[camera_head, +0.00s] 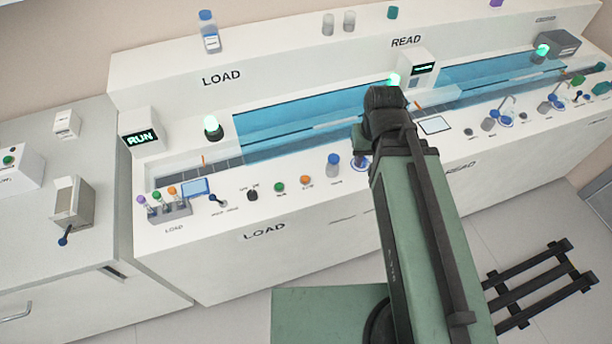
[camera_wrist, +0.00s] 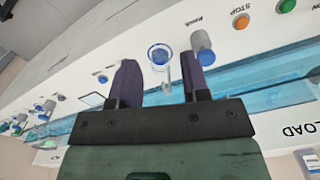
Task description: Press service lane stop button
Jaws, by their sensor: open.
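An orange button (camera_head: 305,180) sits on the white front ledge of the LOAD section, to the right of a green button (camera_head: 279,187). In the wrist view the orange button (camera_wrist: 240,21) is labelled STOP and is beyond my gripper to the upper right. The green button (camera_wrist: 287,6) is at the top right edge there. No label in view reads "service lane". My gripper (camera_wrist: 160,70) is open, with nothing held between its two dark fingers. It points toward the ledge, apart from the STOP button. In the head view my arm hides the fingers.
A rack of capped tubes (camera_head: 168,208) stands at the ledge's left end. Blue clear covers (camera_head: 290,110) run behind the controls. A RUN display (camera_head: 141,138) is at left.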

